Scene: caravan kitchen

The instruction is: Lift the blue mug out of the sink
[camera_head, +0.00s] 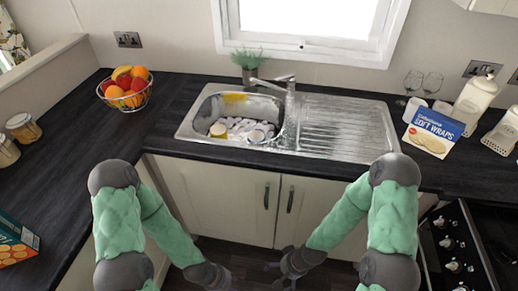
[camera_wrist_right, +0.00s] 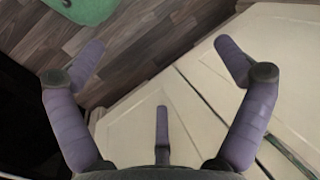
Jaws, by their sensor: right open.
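The steel sink (camera_head: 187,128) is set in the dark worktop below the window. Several white round pieces of crockery lie in its basin, and something yellow shows at the back of the basin. I cannot make out a blue mug among them. My right gripper (camera_head: 284,268) hangs low in front of the cupboard doors, below the worktop and well short of the sink. In the right wrist view its fingers (camera_wrist_right: 160,62) are spread with nothing between them. My left gripper (camera_head: 218,279) hangs low in front of the cupboards; its fingers are too small and dark to read.
The tap (camera_head: 290,88) stands behind the sink, with a plant (camera_head: 249,62) nearby. A fruit basket (camera_head: 127,90) is left. A soft wraps box (camera_head: 432,130), glasses and canisters stand right of the drainer. The hob (camera_head: 455,245) is front right. The left worktop is mostly clear.

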